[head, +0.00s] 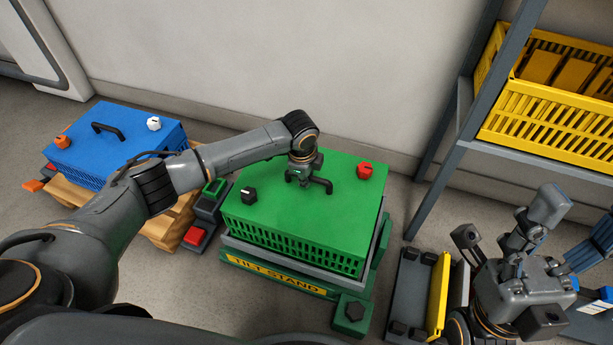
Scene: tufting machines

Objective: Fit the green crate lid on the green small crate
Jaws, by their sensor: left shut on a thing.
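The green crate lid (285,218) is a flat panel with a black bar handle (322,186), a black knob (248,195) and a red knob (365,171). It lies over the green small crate (300,254), whose slatted front wall shows below the lid's front edge. The edges look roughly lined up; I cannot tell whether the lid is fully seated. My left gripper (301,180) is shut on the lid's handle from above and hides part of it. My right gripper (520,255) is at the lower right, away from the crate; its jaw state is unclear.
The crate sits on a green tilt stand (280,277). A blue lidded crate (115,143) stands on a wooden pallet (158,233) at left. A grey shelf rack (520,169) with a yellow crate (540,118) stands at right. The wall is close behind.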

